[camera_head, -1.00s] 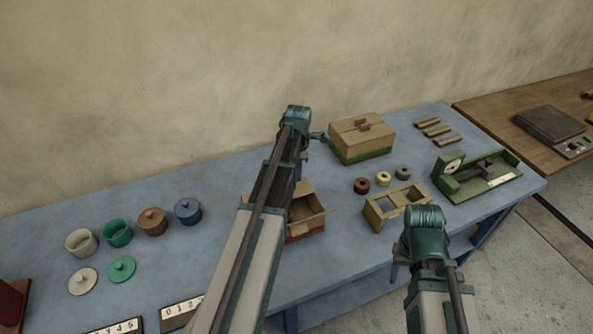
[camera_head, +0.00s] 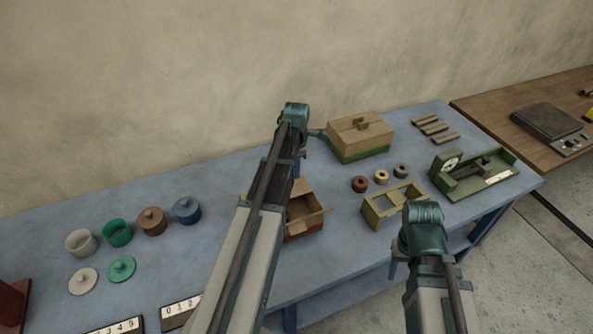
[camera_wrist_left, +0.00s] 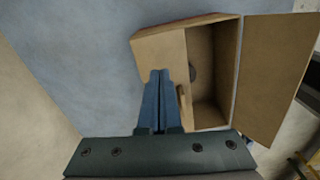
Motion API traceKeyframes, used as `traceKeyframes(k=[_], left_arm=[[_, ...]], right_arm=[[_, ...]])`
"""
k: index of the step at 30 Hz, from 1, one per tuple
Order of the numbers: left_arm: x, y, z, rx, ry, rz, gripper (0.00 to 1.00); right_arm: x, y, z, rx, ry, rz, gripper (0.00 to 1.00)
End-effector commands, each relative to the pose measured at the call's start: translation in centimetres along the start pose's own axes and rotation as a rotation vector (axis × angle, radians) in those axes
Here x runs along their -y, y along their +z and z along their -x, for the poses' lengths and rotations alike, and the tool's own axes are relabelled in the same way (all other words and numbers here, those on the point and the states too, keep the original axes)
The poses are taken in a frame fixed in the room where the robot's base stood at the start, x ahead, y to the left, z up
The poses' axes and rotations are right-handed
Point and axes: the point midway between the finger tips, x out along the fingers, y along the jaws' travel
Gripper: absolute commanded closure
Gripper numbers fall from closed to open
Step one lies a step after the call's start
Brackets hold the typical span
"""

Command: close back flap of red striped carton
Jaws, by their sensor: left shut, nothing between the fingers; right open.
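The red striped carton (camera_head: 305,228) stands on the blue table, partly hidden behind my left arm. It is open at the top, and a flap sticks out at its front right. The carton (camera_wrist_left: 211,72) also shows in the left wrist view, with one flap (camera_wrist_left: 276,75) spread outward on the right. A tan panel (camera_wrist_left: 162,58) lies on the other side, beside my left fingers. My left gripper (camera_wrist_left: 158,76) is shut and empty, its fingertips at this panel; I cannot tell whether they touch. My right gripper (camera_head: 398,262) is low by the table's front edge, its fingers barely visible.
A green striped carton (camera_head: 360,138) stands behind and right. A tan wooden frame (camera_head: 394,206) and small rings (camera_head: 381,177) are right of the red striped carton. Several pots (camera_head: 152,221) and lids are at the left. The table between pots and my left arm is clear.

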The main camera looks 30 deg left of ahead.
Motion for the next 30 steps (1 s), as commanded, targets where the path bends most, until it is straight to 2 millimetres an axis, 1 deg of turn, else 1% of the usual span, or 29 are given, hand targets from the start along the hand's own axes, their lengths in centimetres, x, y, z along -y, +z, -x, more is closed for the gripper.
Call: traceKeyframes(k=[1,3,21,25,30], left_arm=[[0.0,0.0,1.0,0.0,0.0,0.0,1.0],[0.0,0.0,1.7,0.0,0.0,0.0,1.0],[0.0,0.0,7.4,0.0,0.0,0.0,1.0],[0.0,0.0,8.3,0.0,0.0,0.0,1.0],[0.0,0.0,8.1,0.0,0.0,0.0,1.0]], right_arm=[[-0.1,0.1,1.0,0.0,0.0,0.0,0.5],[-0.2,0.1,1.7,0.0,0.0,0.001,0.5],[-0.7,0.4,7.4,0.0,-0.001,-0.003,0.5],[-0.8,0.5,8.2,0.0,-0.001,-0.005,0.5],[-0.8,0.5,8.1,0.0,-0.001,-0.006,0.5]])
